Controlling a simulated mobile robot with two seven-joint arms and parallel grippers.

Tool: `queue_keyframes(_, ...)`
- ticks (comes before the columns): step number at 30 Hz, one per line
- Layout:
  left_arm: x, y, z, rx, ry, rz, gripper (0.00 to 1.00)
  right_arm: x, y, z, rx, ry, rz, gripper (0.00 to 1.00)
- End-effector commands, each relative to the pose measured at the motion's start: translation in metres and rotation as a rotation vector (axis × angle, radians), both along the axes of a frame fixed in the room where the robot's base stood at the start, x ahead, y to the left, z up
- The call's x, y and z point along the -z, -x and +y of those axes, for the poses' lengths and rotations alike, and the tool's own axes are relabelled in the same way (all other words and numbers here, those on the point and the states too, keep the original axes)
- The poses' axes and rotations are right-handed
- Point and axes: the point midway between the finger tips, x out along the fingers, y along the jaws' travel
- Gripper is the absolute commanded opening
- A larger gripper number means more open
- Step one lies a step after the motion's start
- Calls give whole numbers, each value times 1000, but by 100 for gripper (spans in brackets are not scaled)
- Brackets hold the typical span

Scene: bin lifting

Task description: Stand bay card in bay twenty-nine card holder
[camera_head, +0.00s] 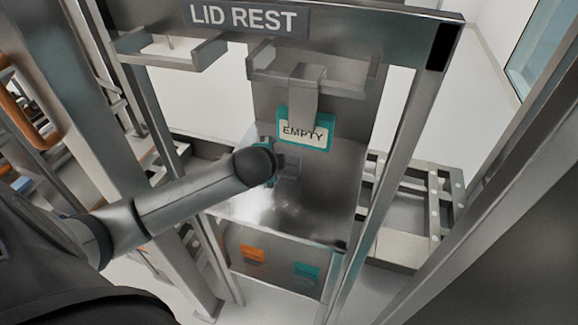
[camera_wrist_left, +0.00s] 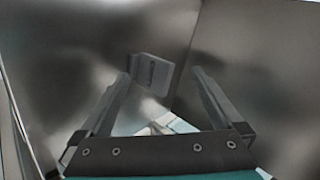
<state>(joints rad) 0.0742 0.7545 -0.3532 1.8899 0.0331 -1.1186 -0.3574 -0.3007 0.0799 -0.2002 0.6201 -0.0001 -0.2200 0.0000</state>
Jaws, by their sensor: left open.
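A teal-edged card reading EMPTY (camera_head: 305,131) stands under a metal bracket on the steel bay panel, in the head view. My left arm reaches in from the left, and its gripper (camera_head: 289,165) is just below and left of that card, largely hidden by the wrist. In the left wrist view the gripper (camera_wrist_left: 160,77) is open, its two fingers apart with nothing clasped. A small grey block with a dark marking (camera_wrist_left: 153,72) shows beyond and between the fingers; its number is unreadable. A pale, teal-edged piece (camera_wrist_left: 172,121) shows lower, partly hidden by the gripper body.
A LID REST sign (camera_head: 246,18) is on the top beam, with metal brackets below it. Steel posts flank the bay. An orange card (camera_head: 251,254) and a teal card (camera_head: 306,270) are on the lower panel. A metal rack (camera_head: 405,235) stands at right.

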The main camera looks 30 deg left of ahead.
Motion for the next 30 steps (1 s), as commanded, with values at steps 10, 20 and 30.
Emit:
queue_keyframes(10, 10, 35, -12, 569, -748, 105, 100, -10, 0, 0, 0, 0, 0, 57)
queue_keyframes(20, 11, 69, -33, 986, -1389, 225, 100, -16, 0, 0, 1, 0, -1, 57)
queue_keyframes(30, 18, 59, -35, 1064, -1532, 254, 100, -12, 0, 0, 1, 0, -1, 57)
